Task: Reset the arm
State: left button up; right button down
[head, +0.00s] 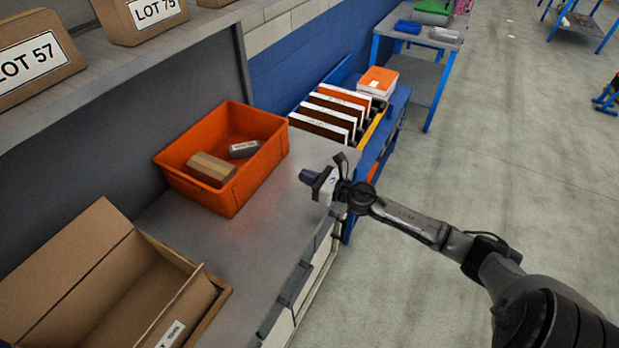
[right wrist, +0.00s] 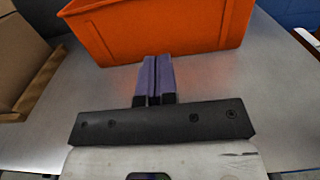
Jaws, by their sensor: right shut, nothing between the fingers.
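My right gripper (head: 308,177) is at the right edge of the grey counter, just right of the orange bin. In the right wrist view its purple fingers (right wrist: 154,80) are together with nothing between them, pointing toward the bin's near side. The right arm reaches in from the lower right of the head view. My left gripper shows in neither view.
The orange bin (head: 228,197) holds a brown box (head: 210,169) and a small grey box (head: 244,149). An open cardboard box (head: 75,262) stands at lower left. Labelled boxes sit on the shelf above. A blue cart with binders (head: 325,115) stands behind.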

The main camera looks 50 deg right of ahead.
jog(key=shift+s, duration=0.35)
